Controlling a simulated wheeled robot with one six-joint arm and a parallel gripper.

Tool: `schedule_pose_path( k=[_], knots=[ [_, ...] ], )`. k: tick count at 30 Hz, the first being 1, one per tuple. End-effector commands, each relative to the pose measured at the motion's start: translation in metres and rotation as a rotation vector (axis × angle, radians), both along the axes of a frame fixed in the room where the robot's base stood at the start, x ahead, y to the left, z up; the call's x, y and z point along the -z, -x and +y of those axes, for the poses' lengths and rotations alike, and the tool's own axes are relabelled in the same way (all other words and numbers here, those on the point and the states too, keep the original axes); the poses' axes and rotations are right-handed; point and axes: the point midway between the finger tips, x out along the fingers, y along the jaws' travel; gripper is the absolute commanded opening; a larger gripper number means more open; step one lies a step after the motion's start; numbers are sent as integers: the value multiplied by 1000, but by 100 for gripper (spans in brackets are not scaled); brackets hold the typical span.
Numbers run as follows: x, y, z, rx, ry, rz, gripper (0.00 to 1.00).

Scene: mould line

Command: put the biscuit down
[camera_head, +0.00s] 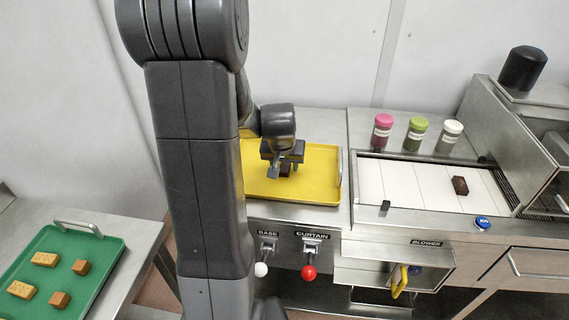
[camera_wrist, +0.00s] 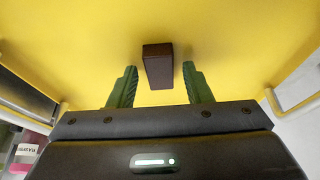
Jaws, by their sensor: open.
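A dark brown biscuit (camera_wrist: 158,66) rests on the yellow tray (camera_wrist: 70,50) in the wrist view. My gripper (camera_wrist: 158,84) is open, with its two green fingers apart on either side of the biscuit's near end. Another dark brown biscuit (camera_head: 460,186) lies on the white slatted belt (camera_head: 420,190) at the right.
A green tray (camera_head: 100,268) with several tan pieces stands at the lower left. Pink (camera_head: 382,130), green (camera_head: 416,133) and white (camera_head: 447,136) jars stand behind the belt. Levers with a white knob (camera_head: 261,269) and red knob (camera_head: 309,272) hang at the front. The yellow tray's right part is clear.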

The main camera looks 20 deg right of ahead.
Motion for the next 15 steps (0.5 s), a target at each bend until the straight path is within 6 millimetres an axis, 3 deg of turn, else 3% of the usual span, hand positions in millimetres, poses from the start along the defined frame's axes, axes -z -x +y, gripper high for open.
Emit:
schedule_pose_path(
  k=[5, 15],
  knots=[
    [-17, 4, 3, 1, 2, -4, 45],
    [-74, 24, 15, 0, 2, -5, 45]
  ],
)
